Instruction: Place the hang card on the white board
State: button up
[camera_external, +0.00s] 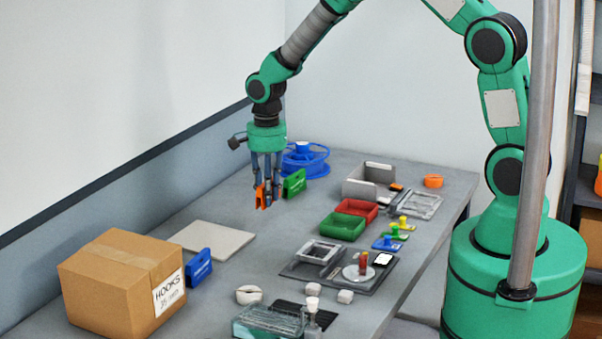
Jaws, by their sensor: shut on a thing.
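My gripper (268,192) points down above the far part of the grey table. It is shut on a small orange card (260,197), seen partly between the fingers; this looks like the hang card. The white board (214,240) is a pale flat slab lying on the table, below and left of my gripper, and its visible top is bare. A green card-like piece (295,183) is upright just right of my gripper. A similar blue piece (199,267) with pale lettering stands at the board's near edge, beside the box.
A cardboard box (124,278) labelled HOOKS stands near left of the board. A blue spool (305,160) is behind my gripper. Green (342,227) and red (357,209) bins, a grey bin (367,181) and small items crowd the right side.

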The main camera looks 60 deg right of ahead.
jog(key=s+a+f+p, duration=0.2)
jog(key=s+a+p, duration=0.2)
jog(key=a, duration=0.7)
jog(key=shift+s+p, duration=0.35)
jog(key=shift+s, duration=0.05)
jog(key=shift+f, duration=0.1)
send_over(209, 240)
jog(key=shift+f, duration=0.75)
jog(key=shift+f, duration=0.15)
jog(key=shift+f, duration=1.6)
jog(key=shift+f, duration=0.1)
